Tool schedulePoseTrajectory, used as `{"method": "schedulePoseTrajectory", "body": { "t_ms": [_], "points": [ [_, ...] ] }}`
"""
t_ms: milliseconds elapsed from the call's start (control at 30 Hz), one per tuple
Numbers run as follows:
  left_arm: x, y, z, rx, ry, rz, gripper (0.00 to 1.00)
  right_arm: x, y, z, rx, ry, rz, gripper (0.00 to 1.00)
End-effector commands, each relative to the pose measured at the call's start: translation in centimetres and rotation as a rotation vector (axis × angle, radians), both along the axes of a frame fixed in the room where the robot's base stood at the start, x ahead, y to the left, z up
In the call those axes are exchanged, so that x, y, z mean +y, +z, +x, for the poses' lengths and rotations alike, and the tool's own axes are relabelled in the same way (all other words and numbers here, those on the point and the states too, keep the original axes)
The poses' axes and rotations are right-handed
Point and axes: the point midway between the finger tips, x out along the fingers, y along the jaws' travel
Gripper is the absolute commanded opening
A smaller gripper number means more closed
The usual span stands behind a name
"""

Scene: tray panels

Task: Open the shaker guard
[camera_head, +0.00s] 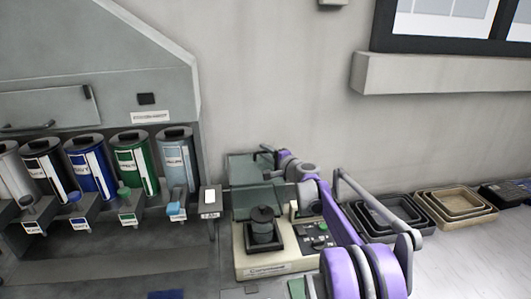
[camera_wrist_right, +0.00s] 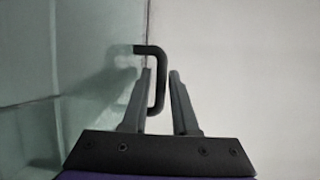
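The shaker (camera_head: 243,252) is a beige box with a dark round pot (camera_head: 263,232) in a black holder and a control panel on its right. Its guard (camera_head: 243,168) shows as translucent greenish panels behind and above the pot. My right gripper (camera_head: 268,150) is at the guard's upper right. In the right wrist view, the guard (camera_wrist_right: 50,60) fills the left side and carries a black bracket-shaped handle (camera_wrist_right: 159,75). My right gripper (camera_wrist_right: 162,72) is open, with the handle's upright bar between its fingertips, nearer the left one. A gap shows at the right finger. My left gripper is out of view.
A dispenser with several coloured canisters (camera_head: 90,168) stands to the left. Nested black trays (camera_head: 365,228) and tan trays (camera_head: 470,222) lie to the right. A wall ledge (camera_head: 450,75) hangs above. Bare counter (camera_head: 460,265) shows at lower right.

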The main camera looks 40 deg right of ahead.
Motion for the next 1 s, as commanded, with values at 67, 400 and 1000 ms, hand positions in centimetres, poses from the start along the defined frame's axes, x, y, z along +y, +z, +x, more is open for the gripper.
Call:
{"method": "schedulePoseTrajectory", "body": {
  "t_ms": [67, 400, 1000],
  "points": [
    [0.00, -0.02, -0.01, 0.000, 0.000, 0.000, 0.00, 0.01, -0.02, -0.01, 0.000, 0.000, 0.000, 0.27],
    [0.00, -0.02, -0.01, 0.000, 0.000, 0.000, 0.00, 0.03, 0.00, -0.04, 0.000, 0.001, 0.000, 0.00],
    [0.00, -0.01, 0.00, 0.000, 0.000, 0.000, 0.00, 0.05, 0.00, -0.05, 0.000, 0.001, 0.000, 0.00]
  ]
}}
